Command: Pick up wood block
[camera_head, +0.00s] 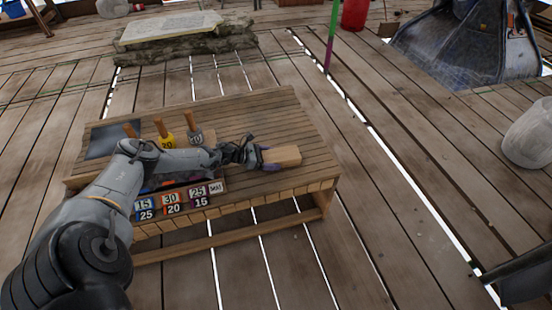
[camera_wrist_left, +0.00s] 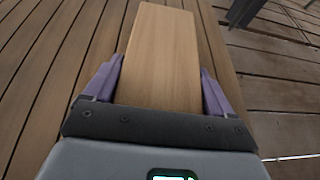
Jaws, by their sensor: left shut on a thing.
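The wood block (camera_head: 284,156) is a plain light-brown rectangular piece at the right part of the slatted wooden table (camera_head: 265,115). My left gripper (camera_head: 262,158) reaches in from the left and is shut on the block's near end. In the left wrist view the block (camera_wrist_left: 162,55) lies between the two purple fingers of my left gripper (camera_wrist_left: 160,88), and its far end sticks out past them. I cannot tell whether the block touches the tabletop. My right gripper is not in view.
Numbered tiles (camera_head: 172,203) line the table's front edge. Pegs with tags, one yellow (camera_head: 167,141), stand behind my left arm, near a dark panel (camera_head: 103,141). The table's right end and back are clear. A stone slab (camera_head: 170,27) lies beyond on the deck.

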